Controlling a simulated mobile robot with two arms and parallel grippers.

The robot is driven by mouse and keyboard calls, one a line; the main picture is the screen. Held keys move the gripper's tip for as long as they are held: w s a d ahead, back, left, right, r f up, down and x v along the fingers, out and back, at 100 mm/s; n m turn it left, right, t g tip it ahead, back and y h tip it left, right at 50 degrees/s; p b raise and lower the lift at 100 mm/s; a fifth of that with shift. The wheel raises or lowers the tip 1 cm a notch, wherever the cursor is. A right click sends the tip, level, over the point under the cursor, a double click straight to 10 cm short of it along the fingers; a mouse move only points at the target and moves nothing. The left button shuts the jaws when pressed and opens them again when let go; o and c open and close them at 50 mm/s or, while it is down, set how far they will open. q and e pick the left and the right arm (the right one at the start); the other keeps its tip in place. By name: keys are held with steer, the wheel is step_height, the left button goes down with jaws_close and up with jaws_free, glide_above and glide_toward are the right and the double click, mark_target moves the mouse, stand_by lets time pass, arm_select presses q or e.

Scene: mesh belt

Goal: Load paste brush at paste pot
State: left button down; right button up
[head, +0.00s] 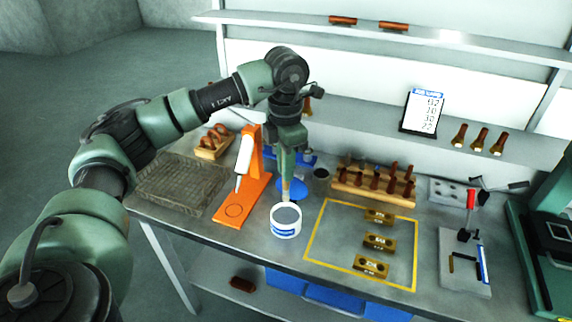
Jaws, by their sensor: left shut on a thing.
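The paste pot (286,221) is a white round tub with a blue label and grey paste inside. It stands near the front edge of the bench. My left gripper (288,176) points down just behind and above the pot. It is shut on the paste brush (286,191), of which only a short pale part shows below the fingers, close to the pot's far rim. I cannot tell whether the brush tip touches the paste. My right gripper is not in view.
An orange stand (256,180) is left of the pot, beside a mesh tray (182,184). A yellow-outlined area (329,270) with brass blocks (378,241) lies right. A wooden rack (374,192) of handled tools and a dark cup (320,181) stand behind. A blue dish (293,188) is near the gripper.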

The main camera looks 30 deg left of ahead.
mark_target(286, 190)
arm_select(q)
step_height(286, 190, down, 5)
steer(key=b, duration=0.3)
steer(key=shift+f, duration=0.3)
steer(key=shift+f+b, duration=0.2)
steer(key=shift+b, duration=0.15)
stand_by(0.5)
steer(key=shift+f, duration=0.3)
steer(key=shift+b, duration=0.3)
stand_by(0.9)
